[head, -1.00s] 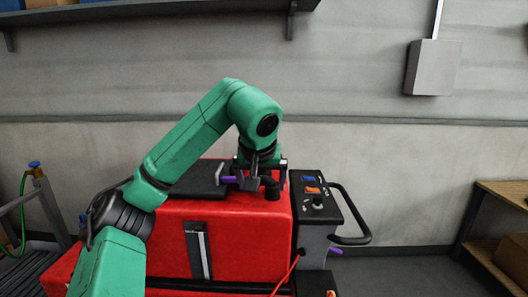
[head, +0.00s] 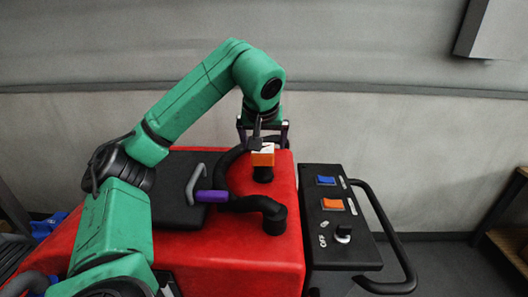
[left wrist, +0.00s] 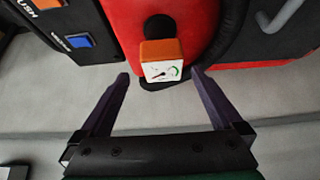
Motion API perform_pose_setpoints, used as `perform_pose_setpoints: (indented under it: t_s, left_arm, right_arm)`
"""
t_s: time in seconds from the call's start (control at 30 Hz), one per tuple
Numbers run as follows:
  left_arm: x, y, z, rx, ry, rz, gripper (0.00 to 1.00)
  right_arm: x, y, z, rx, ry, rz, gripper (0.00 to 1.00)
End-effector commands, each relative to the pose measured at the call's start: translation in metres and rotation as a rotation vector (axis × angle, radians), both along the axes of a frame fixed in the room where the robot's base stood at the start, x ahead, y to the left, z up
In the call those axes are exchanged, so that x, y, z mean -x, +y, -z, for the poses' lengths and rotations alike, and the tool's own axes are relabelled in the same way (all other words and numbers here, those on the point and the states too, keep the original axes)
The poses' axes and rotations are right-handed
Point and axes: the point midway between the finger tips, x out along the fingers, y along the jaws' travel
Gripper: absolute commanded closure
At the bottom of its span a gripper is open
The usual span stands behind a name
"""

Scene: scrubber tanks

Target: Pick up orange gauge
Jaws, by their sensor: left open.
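The orange gauge (head: 262,159) sits on a black stub at the far edge of the red machine (head: 240,250). In the left wrist view the gauge (left wrist: 160,49) has an orange body and a white dial with a needle and a green mark. My left gripper (head: 262,130) is open, at the far side of the gauge in the head view. In the left wrist view its two purple fingers (left wrist: 160,75) are spread, with the dial near the gap between their tips. No grip on the gauge shows. My right gripper is not in view.
A black hose (head: 270,212) with a purple grip (head: 211,197) lies close by on the machine. A black lid (head: 178,188) is to its left. A control panel (head: 336,222) with blue and orange switches and a knob is on the right, beside a black handlebar (head: 400,265).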

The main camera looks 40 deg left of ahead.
Motion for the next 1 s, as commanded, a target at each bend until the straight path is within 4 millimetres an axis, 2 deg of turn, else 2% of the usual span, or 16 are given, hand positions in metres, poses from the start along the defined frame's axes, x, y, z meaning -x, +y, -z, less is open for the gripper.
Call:
perform_pose_setpoints:
  t_s: [0.1,0.2,0.33,0.47,0.6,0.8,0.97,1.0]
  left_arm:
    - [-0.012,0.012,0.025,0.000,0.006,-0.004,0.00]
    - [-0.021,0.019,0.042,0.001,0.003,-0.001,0.00]
    - [-0.028,0.025,0.054,0.001,0.004,-0.001,0.00]
    - [-0.037,0.037,0.070,0.000,0.005,-0.003,0.00]
    - [-0.046,0.043,0.091,0.000,0.001,-0.001,0.00]
    - [-0.046,0.043,0.094,0.001,-0.001,0.000,0.00]
    - [-0.046,0.043,0.094,0.000,0.000,0.000,0.61]
    - [-0.046,0.043,0.094,0.000,0.000,0.000,0.77]
  right_arm:
    - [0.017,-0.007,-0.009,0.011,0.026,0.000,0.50]
    - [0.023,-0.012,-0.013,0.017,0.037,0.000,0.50]
    - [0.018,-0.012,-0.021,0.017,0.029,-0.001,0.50]
    - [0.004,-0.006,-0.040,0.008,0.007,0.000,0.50]
    - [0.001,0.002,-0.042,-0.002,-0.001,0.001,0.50]
    - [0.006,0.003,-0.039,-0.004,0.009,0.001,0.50]
    - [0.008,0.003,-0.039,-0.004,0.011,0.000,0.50]
    - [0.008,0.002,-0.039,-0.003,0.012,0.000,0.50]
